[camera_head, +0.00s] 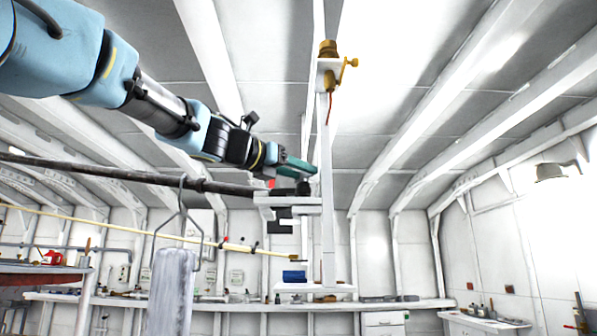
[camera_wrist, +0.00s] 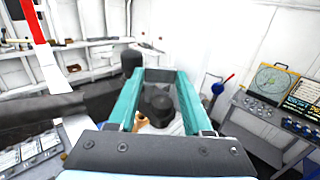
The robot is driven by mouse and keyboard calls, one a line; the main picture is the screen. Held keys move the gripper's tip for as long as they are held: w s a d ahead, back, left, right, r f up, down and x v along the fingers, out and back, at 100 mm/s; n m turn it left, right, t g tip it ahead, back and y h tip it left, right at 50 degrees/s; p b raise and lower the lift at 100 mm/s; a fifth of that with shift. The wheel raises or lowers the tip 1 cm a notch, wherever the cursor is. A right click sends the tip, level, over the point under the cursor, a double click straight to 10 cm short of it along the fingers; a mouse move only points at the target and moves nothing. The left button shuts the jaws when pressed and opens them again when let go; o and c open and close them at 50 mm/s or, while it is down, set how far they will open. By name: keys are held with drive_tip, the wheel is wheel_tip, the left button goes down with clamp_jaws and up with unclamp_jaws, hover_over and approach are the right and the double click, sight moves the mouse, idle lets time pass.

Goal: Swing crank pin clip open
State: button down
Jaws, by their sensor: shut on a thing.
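My gripper (camera_head: 302,169) has teal fingers and is in the upper middle of the head view, at the white upright post (camera_head: 326,215). In the wrist view the teal fingers (camera_wrist: 163,80) stand on either side of a dark round part (camera_wrist: 161,104), and the gripper is shut on it. I cannot tell for sure whether this part is the crank pin clip. A small tan piece (camera_wrist: 143,124) shows by the left finger. A dark knob-like part (camera_head: 303,187) sits just below the fingers on a white bracket (camera_head: 285,200). The clip's swing position is not clear.
A long dark bar (camera_head: 120,175) runs left from the bracket, with a hanging grey cylinder (camera_head: 172,285) under it. A brass fitting (camera_head: 328,50) tops the post. A long workbench (camera_head: 240,303) lines the back wall. Space right of the post is open.

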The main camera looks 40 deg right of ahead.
drive_tip(key=c, duration=0.6)
unclamp_jaws()
drive_tip(key=shift+a, duration=0.15)
drive_tip(key=s+a+b, duration=0.1)
drive_tip(key=a+b, duration=0.2)
drive_tip(key=a, duration=0.7)
drive_tip(key=shift+a, duration=0.3)
